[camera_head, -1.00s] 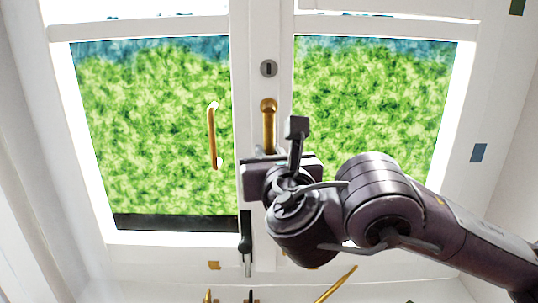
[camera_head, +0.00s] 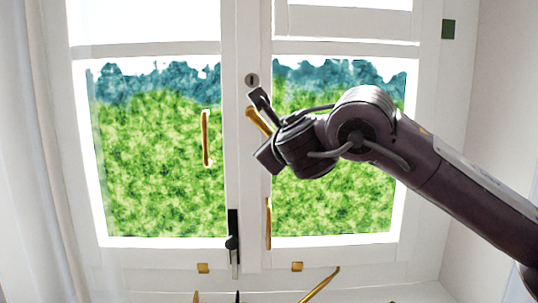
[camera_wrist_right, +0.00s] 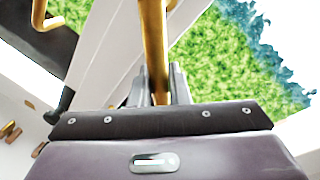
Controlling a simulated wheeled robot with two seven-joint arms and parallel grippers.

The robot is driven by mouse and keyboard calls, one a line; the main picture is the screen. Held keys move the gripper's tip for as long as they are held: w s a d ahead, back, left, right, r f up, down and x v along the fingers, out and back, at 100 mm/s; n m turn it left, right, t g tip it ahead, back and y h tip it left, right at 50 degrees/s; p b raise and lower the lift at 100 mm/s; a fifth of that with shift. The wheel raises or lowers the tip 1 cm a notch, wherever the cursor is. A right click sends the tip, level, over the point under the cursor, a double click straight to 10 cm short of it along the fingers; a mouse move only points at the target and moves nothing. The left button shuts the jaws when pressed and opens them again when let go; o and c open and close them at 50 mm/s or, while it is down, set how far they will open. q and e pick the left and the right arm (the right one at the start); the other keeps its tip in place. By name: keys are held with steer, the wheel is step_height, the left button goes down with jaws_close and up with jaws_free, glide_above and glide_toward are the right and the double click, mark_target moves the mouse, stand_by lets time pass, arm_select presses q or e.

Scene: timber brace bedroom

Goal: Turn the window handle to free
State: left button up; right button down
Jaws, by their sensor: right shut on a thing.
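The brass window handle (camera_head: 256,119) is on the middle stile of the white window, below a round lock plate. It is tilted, its upper end at the left and its grip running down to the right. My right gripper (camera_wrist_right: 161,82) is shut on this handle; in the right wrist view the brass bar (camera_wrist_right: 154,35) runs between its two fingers. In the head view my right wrist hides the handle's lower end and most of the fingers. My left gripper is not in view.
A vertical brass bar (camera_head: 206,138) is on the left sash, and another (camera_head: 268,223) is low beside the middle stile. A dark latch (camera_head: 233,243) is at the stile's foot. A brass rod (camera_head: 320,284) lies on the sill. A pale curtain (camera_head: 30,160) hangs at the left.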

steer(key=shift+d+r+n+p, duration=0.4)
steer(key=shift+r+n, duration=0.25)
steer(key=shift+n, duration=0.15)
steer(key=shift+d+r+n+h+p, duration=0.4)
steer(key=shift+r+n+p, duration=0.4)
steer(key=shift+n, duration=0.3)
steer(key=shift+w+d+r+n+h+p, duration=0.15)
steer(key=shift+r+n+h+p, duration=0.2)
steer(key=shift+r+n+p, duration=0.4)
steer(key=shift+s+d+r+n+h+p, duration=0.15)
steer(key=shift+r+n+h+p, duration=0.25)
steer(key=shift+n+p, duration=0.65)
steer(key=shift+w+r+n, duration=0.1)
steer(key=shift+n, duration=0.2)
steer(key=c, duration=1.4)
jaws_free()
steer(key=shift+c, duration=0.2)
steer(key=shift+s+b, duration=0.2)
steer(key=shift+b, duration=0.15)
steer(key=s+r+b, duration=0.1)
steer(key=s+b, duration=0.2)
steer(key=s, duration=0.4)
steer(key=shift+s+r, duration=0.15)
steer(key=shift+r, duration=0.05)
